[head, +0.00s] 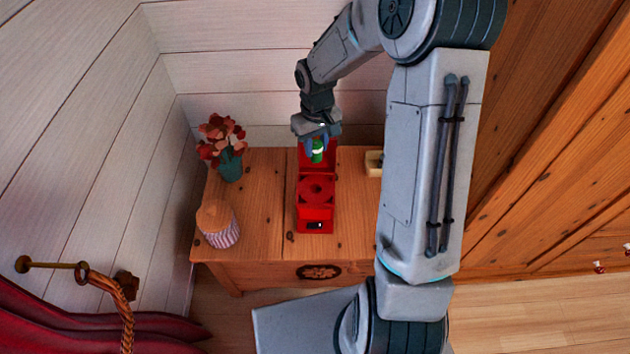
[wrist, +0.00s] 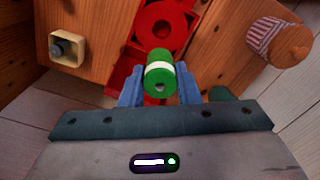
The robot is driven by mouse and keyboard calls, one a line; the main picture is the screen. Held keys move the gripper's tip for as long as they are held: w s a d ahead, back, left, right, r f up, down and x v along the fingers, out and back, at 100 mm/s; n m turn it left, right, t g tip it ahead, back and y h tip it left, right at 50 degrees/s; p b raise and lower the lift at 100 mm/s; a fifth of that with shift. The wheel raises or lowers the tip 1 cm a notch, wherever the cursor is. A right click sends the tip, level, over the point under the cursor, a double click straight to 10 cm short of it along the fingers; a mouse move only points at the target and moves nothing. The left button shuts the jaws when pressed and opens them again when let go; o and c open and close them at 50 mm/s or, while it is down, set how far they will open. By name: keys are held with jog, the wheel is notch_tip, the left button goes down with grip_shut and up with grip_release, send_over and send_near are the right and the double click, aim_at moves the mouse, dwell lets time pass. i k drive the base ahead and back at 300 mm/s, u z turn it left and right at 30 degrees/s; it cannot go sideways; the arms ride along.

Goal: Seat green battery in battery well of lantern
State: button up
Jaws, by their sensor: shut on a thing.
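The green battery (head: 317,150) is held between the blue fingers of my gripper (head: 317,143), which is shut on it. In the wrist view the battery (wrist: 159,76) sits between the two fingertips (wrist: 159,88), its white band and end hole showing. The red lantern (head: 316,190) lies on the wooden cabinet top, with a round ring-shaped part in its middle. The battery is over the lantern's far end; the wrist view also shows the lantern (wrist: 163,24) behind the battery. The battery well is mostly hidden by the battery and gripper, so I cannot tell whether the battery touches it.
On the cabinet top (head: 262,190) stand a teal vase with red flowers (head: 231,165) and a striped, orange-topped cupcake-like thing (head: 219,224) at the left. A small cream box (head: 373,163) is to the right of the lantern, holding a grey peg-like thing (wrist: 62,45). White plank walls stand close behind.

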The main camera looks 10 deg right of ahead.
aim_at(316, 193)
jog(key=k, duration=0.5)
jog(key=u, duration=1.2)
jog(key=i, duration=0.65)
jog(key=z, duration=2.15)
